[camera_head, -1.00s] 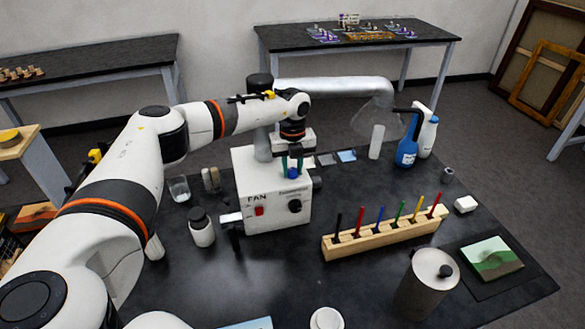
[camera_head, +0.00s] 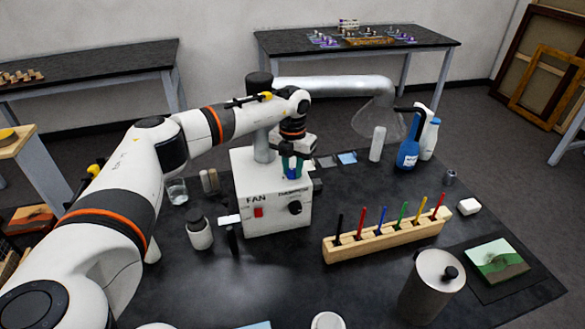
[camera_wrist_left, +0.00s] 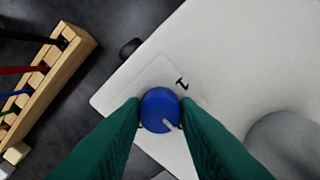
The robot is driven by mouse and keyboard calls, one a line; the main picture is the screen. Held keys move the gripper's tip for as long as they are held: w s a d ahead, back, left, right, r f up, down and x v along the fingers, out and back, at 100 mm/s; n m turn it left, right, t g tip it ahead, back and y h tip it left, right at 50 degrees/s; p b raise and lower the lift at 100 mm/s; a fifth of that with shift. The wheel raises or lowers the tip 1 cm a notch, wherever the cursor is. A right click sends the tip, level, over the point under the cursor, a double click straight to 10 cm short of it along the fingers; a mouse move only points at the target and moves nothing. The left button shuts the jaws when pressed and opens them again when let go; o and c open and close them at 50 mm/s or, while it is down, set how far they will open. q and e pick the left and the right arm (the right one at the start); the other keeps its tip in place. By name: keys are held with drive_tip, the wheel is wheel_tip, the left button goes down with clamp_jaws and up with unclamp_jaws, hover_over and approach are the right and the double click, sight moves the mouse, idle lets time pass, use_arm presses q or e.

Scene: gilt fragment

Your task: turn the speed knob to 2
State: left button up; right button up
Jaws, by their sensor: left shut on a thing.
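A white box marked FAN (camera_head: 262,215) stands on the dark table in the head view. A round blue knob (camera_wrist_left: 160,108) with a pale pointer line sits on its top face. The pointer line is at the knob's lower right in the left wrist view. A dark mark like a 1 (camera_wrist_left: 182,84) is printed above and right of the knob. My left gripper (camera_head: 292,168) reaches down over the box top, its green fingers shut on both sides of the blue knob. My right gripper is not in view.
A black knob (camera_head: 295,207) and a red switch (camera_head: 258,212) are on the box's front. A wooden rack (camera_head: 385,237) of coloured sticks stands to the right. A silver duct (camera_head: 335,84) runs behind.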

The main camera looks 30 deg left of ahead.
sight(293, 170)
use_arm(q)
drive_tip(key=shift+w+r, duration=0.1)
drive_tip(key=shift+r, duration=0.05)
idle(0.3)
drive_tip(key=o, duration=1)
drive_tip(key=shift+r, duration=0.2)
wheel_tip(293, 170, up, 12)
drive_tip(key=b, duration=0.4)
drive_tip(key=shift+f, duration=0.2)
